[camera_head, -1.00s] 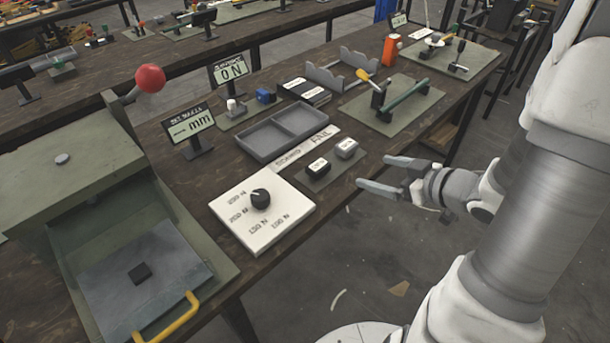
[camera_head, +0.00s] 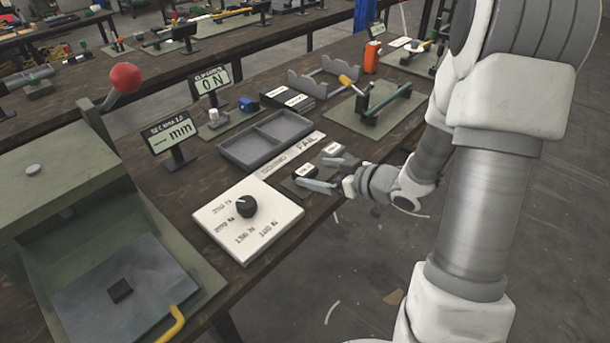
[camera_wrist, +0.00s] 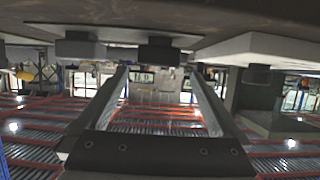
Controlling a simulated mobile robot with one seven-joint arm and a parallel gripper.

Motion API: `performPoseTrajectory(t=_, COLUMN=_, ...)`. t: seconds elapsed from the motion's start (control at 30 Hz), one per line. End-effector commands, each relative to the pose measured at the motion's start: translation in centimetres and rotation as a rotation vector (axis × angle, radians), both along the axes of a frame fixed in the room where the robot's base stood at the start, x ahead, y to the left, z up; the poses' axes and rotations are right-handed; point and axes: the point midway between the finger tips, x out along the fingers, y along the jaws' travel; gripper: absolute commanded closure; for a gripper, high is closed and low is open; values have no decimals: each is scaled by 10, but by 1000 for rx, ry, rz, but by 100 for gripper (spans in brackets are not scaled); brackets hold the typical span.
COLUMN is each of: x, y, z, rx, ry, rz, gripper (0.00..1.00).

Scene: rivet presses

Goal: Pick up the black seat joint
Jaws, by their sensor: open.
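A small black block (camera_head: 305,170) with a white label on top sits on a small grey mat at the table's front edge. It looks like the black seat joint. A grey labelled block (camera_head: 332,149) sits beside it. My gripper (camera_head: 328,174) is open and empty, its fingers pointing left over the table edge near the black block, partly overlapping it and the mat in the head view. In the wrist view, which looks upside down, the black block (camera_wrist: 157,52) appears beyond and between the open fingers (camera_wrist: 160,75), with the grey block (camera_wrist: 80,48) to its left.
A white dial panel (camera_head: 275,231) lies left of the mat, and a grey two-part tray (camera_head: 240,155) behind it. A green press (camera_head: 60,200) with another small black square (camera_head: 120,291) on its plate stands at the left. Floor space is open at front right.

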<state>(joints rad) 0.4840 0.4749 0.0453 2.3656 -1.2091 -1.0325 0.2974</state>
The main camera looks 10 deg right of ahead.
Motion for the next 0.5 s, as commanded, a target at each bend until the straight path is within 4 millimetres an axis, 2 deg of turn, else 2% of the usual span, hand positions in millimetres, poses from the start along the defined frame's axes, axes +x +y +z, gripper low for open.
performPoseTrajectory(t=0.17, x=11, y=7, z=-8, rx=0, ry=0, rz=4, gripper=0)
performPoseTrajectory(t=0.3, x=28, y=17, z=-19, rx=0, ry=0, rz=4, gripper=0)
performPoseTrajectory(t=0.5, x=40, y=26, z=-22, rx=1, ry=-1, rz=1, gripper=0)
